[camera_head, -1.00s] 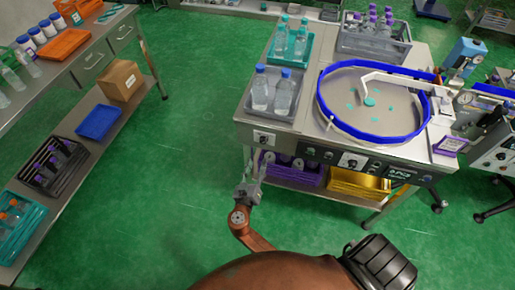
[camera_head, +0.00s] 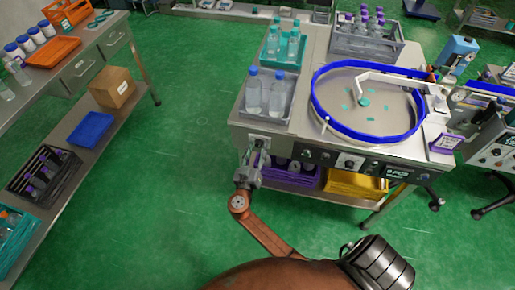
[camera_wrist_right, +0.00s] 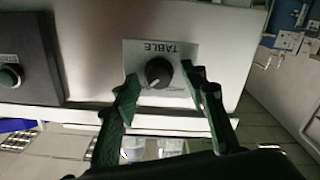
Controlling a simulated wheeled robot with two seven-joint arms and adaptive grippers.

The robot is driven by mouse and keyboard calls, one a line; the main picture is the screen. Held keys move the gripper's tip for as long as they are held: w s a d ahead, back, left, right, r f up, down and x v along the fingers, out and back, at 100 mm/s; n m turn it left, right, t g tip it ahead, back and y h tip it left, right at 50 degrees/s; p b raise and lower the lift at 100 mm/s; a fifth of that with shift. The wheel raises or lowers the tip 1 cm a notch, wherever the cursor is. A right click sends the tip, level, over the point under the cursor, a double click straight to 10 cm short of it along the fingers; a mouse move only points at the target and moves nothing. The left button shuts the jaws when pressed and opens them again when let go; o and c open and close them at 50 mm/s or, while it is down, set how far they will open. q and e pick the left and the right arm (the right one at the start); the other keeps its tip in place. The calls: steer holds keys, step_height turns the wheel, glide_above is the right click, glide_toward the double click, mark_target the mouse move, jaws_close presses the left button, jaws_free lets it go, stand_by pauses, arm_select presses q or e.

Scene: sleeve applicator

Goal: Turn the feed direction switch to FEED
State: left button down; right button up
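My right gripper (camera_head: 255,158) is at the front left corner of the steel machine table (camera_head: 240,124), by a white switch plate (camera_head: 257,139). In the right wrist view the gripper (camera_wrist_right: 162,84) is open, with its two dark green fingers apart. A round black knob (camera_wrist_right: 159,72) on a plate (camera_wrist_right: 134,60) reading TABLE, upside down, appears between the fingertips; contact cannot be told. No FEED lettering is readable. My left gripper is not in view.
A purple crate (camera_head: 290,177) and yellow crate (camera_head: 354,187) sit under the table. A blue-rimmed bowl (camera_head: 322,116) is on top. Green floor is clear to the left.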

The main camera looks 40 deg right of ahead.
jaws_close()
stand_by(0.3)
steer(key=shift+n, duration=0.3)
steer(key=n, duration=0.2)
steer(key=shift+n, duration=0.3)
steer(key=n, duration=0.3)
steer(key=shift+a+n, duration=0.1)
steer(key=shift+n, duration=0.2)
steer(key=n+p, duration=0.2)
steer(key=n, duration=0.3)
steer(key=n+p, duration=0.2)
steer(key=n, duration=0.1)
steer(key=shift+n, duration=0.4)
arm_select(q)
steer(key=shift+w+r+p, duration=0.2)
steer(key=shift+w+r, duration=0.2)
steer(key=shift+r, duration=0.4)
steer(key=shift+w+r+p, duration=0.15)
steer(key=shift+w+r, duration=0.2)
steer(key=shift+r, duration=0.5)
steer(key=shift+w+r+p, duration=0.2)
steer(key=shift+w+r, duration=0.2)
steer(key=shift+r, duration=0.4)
arm_select(e)
steer(key=shift+f+n, duration=0.1)
steer(key=shift+n, duration=1)
